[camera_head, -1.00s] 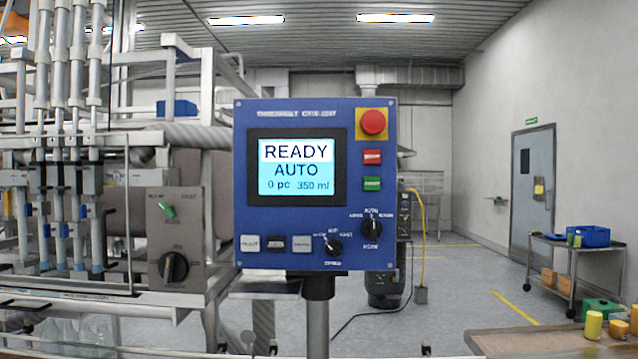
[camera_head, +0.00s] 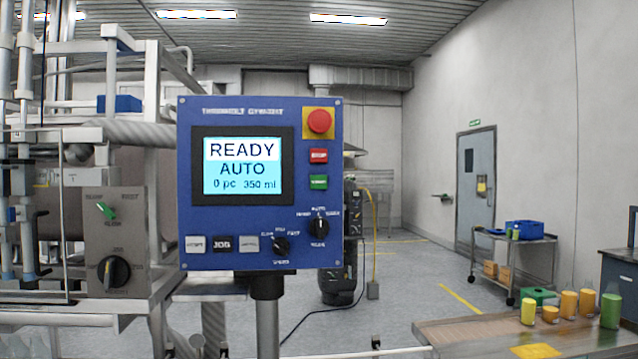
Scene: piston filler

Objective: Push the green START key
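The panel's screen (camera_head: 243,165) reads READY, AUTO, 0 pc, 350 ml. Neither of my grippers shows in the head view.
Below the screen are several keys and two black rotary knobs (camera_head: 281,244). A grey box with a green switch (camera_head: 107,211) stands left of the panel. A table (camera_head: 430,332) with bottles is at lower right. A cart (camera_head: 545,255) stands behind it.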

